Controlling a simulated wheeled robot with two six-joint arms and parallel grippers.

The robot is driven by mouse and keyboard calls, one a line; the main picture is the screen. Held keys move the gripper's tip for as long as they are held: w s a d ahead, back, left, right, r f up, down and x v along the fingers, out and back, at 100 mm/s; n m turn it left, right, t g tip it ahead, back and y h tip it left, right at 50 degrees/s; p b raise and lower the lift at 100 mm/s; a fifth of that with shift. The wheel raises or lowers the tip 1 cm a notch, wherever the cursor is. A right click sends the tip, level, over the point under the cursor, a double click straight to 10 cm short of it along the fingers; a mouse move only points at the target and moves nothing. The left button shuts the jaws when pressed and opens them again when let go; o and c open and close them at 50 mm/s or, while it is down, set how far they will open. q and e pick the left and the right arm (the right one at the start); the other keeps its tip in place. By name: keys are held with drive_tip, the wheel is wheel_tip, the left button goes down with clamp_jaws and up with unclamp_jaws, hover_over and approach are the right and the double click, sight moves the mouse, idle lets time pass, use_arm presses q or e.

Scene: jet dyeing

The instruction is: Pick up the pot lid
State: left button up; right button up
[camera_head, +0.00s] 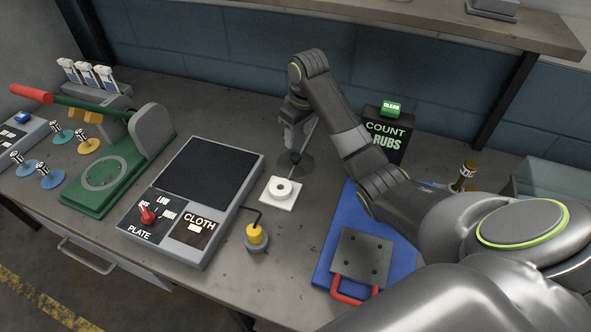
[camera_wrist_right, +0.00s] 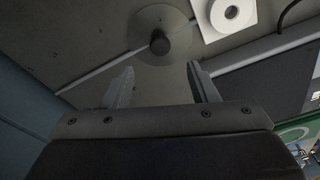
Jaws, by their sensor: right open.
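The pot lid (camera_head: 303,167) looks like a round, see-through dark disc with a dark knob, lying on the table behind the white square pad. It also shows in the right wrist view (camera_wrist_right: 179,23), with its knob near the top middle. My right gripper (camera_head: 291,143) points down just above and behind the lid, partly covering it in the head view. In the right wrist view its two fingers (camera_wrist_right: 161,84) are apart with nothing between them, and the knob lies beyond the fingertips. My left gripper is not in view.
A white pad with a ring (camera_head: 293,202) lies in front of the lid. A hot plate (camera_head: 208,171) stands to the left, a yellow-topped knob (camera_head: 257,236) in front. A blue board (camera_head: 333,236) and a counter sign (camera_head: 386,130) are to the right. A wall stands behind.

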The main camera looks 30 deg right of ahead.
sight(296, 156)
drive_tip(key=f, duration=0.1)
drive_tip(key=f+b, duration=0.1)
drive_tip(key=f, duration=0.1)
drive_tip(key=shift+w, duration=0.2)
drive_tip(key=shift+a+f+p, duration=0.1)
drive_tip(key=shift+f+p, duration=0.3)
drive_tip(key=shift+f, duration=0.05)
drive_tip(key=f, duration=0.1)
drive_tip(key=f+p, duration=0.1)
drive_tip(key=f, duration=0.1)
drive_tip(key=shift+w+f, duration=0.2)
drive_tip(key=shift+f, duration=0.5)
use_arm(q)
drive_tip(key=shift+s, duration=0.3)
use_arm(e)
drive_tip(key=shift+c, duration=0.2)
drive_tip(key=c, duration=1)
